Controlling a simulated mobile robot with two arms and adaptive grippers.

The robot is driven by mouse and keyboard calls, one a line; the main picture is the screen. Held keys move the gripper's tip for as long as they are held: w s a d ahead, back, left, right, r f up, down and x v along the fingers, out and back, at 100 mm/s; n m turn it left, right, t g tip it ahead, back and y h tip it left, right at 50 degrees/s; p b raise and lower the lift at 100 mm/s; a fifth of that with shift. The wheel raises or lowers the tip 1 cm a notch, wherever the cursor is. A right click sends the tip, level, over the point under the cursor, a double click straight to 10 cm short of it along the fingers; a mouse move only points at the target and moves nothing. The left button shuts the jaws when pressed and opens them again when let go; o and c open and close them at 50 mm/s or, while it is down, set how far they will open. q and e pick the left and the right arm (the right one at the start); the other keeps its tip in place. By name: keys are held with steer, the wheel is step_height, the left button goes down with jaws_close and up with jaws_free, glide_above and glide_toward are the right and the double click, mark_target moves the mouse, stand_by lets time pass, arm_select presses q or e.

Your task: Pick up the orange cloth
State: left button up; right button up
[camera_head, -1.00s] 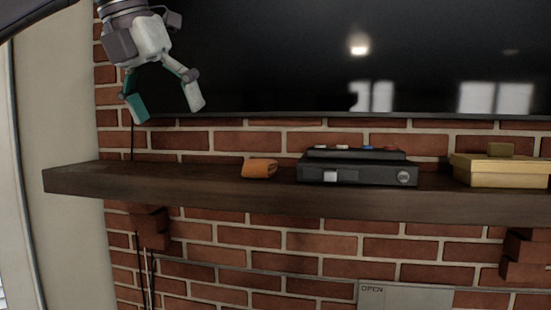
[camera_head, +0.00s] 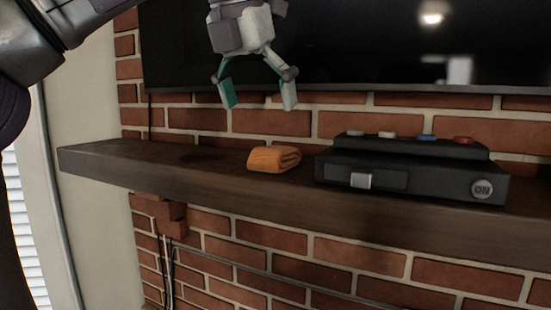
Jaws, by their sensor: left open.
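The orange cloth (camera_head: 273,160) lies folded on the dark wooden mantel shelf (camera_head: 110,163), just left of a black device. My left gripper (camera_head: 258,101) hangs above the cloth, pointing down, with its two fingers spread apart and nothing between them. There is a clear gap between the fingertips and the cloth. My right gripper is not in the view.
The black device (camera_head: 415,171) with coloured buttons and an "ON" knob stands close to the right of the cloth. A large dark screen (camera_head: 400,50) hangs on the brick wall behind. The shelf left of the cloth is bare.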

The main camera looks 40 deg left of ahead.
mark_target(271, 147)
arm_select(q)
steer(key=f, duration=0.1)
steer(key=w+f, duration=0.2)
steer(key=shift+w+a, duration=0.2)
steer(key=shift+a, duration=0.05)
steer(key=p+x, duration=0.2)
steer(key=shift+d+f, duration=0.1)
steer(key=shift+f, duration=0.2)
steer(key=shift+w+f, duration=0.15)
steer(key=shift+f, duration=0.8)
steer(key=shift+w+a+f, duration=0.15)
steer(key=shift+a+f, duration=0.1)
steer(key=shift+a, duration=0.05)
steer(key=shift+w+f, duration=0.1)
steer(key=shift+w, duration=0.1)
steer(key=shift+s+d, duration=0.15)
steer(key=c, duration=1.1)
steer(key=shift+c, duration=0.2)
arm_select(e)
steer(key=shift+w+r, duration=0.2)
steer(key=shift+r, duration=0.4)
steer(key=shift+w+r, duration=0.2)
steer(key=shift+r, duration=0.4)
